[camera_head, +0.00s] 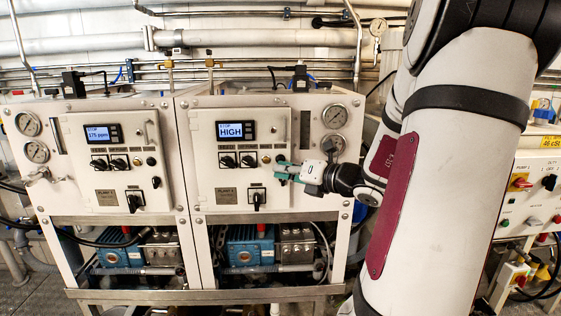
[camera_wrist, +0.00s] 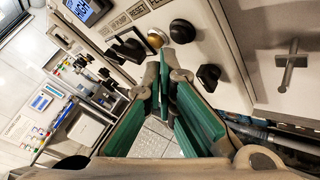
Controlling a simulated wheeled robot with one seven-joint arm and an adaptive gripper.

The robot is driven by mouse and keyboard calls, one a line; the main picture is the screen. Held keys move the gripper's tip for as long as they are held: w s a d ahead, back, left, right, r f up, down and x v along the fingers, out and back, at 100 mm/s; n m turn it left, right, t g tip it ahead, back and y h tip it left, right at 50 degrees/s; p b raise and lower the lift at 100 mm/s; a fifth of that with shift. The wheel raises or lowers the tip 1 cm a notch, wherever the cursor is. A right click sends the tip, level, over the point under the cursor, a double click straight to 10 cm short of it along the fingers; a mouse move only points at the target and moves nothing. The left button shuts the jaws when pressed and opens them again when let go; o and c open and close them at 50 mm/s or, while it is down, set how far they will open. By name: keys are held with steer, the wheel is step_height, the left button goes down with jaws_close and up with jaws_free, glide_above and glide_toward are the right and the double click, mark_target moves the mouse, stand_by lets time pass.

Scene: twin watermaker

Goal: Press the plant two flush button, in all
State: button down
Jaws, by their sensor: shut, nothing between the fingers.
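The plant two panel (camera_head: 204,180) is the right of two white control panels, with a lit display (camera_head: 235,130) reading "HIGH". Its row holds two black switches (camera_head: 238,161), a small brass-coloured button (camera_head: 266,158) and a round black control (camera_head: 281,158). In the wrist view the brass button (camera_wrist: 156,39) and the round black control (camera_wrist: 182,31) lie just beyond my fingertips. Contact cannot be told.
A black knob (camera_wrist: 208,75) sits right of my fingers, close to them. A larger black rotary switch (camera_head: 257,199) is below. Gauges (camera_head: 334,117) and a metal valve handle (camera_wrist: 291,65) stand at the right. The similar left panel (camera_head: 75,140) reads "175 ppm".

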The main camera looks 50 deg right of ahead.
steer(key=shift+w+d, duration=0.1)
steer(key=shift+w, duration=0.05)
steer(key=shift+w+d, duration=0.1)
steer(key=shift+d, duration=0.1)
steer(key=shift+w+d, duration=0.3)
steer(key=shift+d, duration=0.05)
stand_by(1.1)
steer(key=shift+s+a, duration=0.1)
steer(key=shift+s+a+p, duration=0.45)
steer(key=shift+a+p, duration=0.05)
steer(key=shift+a, duration=0.1)
stand_by(0.4)
steer(key=shift+s+a+p, duration=0.8)
steer(key=shift+s+a, duration=0.85)
steer(key=shift+a, duration=0.25)
